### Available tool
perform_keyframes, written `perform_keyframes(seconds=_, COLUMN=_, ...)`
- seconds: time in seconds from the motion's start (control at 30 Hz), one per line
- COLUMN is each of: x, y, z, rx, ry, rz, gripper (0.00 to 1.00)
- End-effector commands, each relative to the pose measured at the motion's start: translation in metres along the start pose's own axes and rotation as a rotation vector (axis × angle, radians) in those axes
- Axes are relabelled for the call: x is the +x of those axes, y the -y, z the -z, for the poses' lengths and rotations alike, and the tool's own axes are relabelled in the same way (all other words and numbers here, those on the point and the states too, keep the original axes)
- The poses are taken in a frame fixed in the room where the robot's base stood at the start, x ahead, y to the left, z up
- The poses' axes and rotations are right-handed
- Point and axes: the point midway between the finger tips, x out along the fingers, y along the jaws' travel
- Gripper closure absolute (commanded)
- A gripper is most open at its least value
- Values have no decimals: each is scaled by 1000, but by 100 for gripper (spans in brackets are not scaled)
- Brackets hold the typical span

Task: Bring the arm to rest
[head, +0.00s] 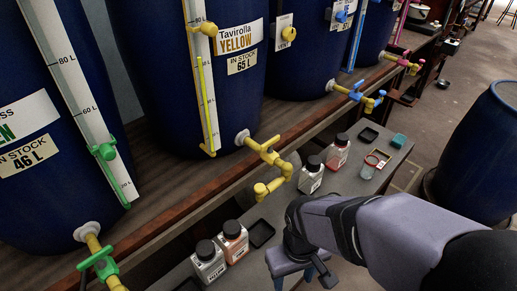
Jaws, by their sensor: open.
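My arm reaches in from the lower right of the head view. Its dark wrist bends downward above the grey lower bench (362,213). My gripper (301,278) points down at the bottom of the picture, open, with nothing seen between its fingers. Part of it is cut off by the picture's lower edge. It is to the right of two black-capped bottles, one white-labelled (209,266) and one orange (234,243), and apart from them.
Blue vats, including the Tavirolla Yellow vat (180,60), stand on a wooden shelf (160,212). A yellow tap (270,160) juts over the bench. Two more bottles (311,177) (337,153), dark trays (260,233) and a teal item (398,141) stand there. A blue barrel (480,150) stands right.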

Motion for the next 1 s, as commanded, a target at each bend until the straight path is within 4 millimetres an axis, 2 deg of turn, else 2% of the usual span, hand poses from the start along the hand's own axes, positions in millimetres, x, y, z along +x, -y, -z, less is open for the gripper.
perform_keyframes(seconds=0.03, x=-2, y=-13, z=1, rx=61, ry=-10, rz=2, gripper=49)
perform_keyframes(seconds=0.1, x=-4, y=-27, z=2, rx=124, ry=-19, rz=3, gripper=49)
perform_keyframes(seconds=0.43, x=-11, y=-76, z=-8, rx=354, ry=-32, rz=6, gripper=49)
perform_keyframes(seconds=0.5, x=-28, y=-73, z=-8, rx=341, ry=-32, rz=6, gripper=49)
perform_keyframes(seconds=0.77, x=-72, y=-73, z=-9, rx=338, ry=-32, rz=6, gripper=49)
perform_keyframes(seconds=0.87, x=-96, y=-73, z=-10, rx=337, ry=-32, rz=6, gripper=49)
perform_keyframes(seconds=1.0, x=-137, y=-73, z=-11, rx=336, ry=-31, rz=6, gripper=49)
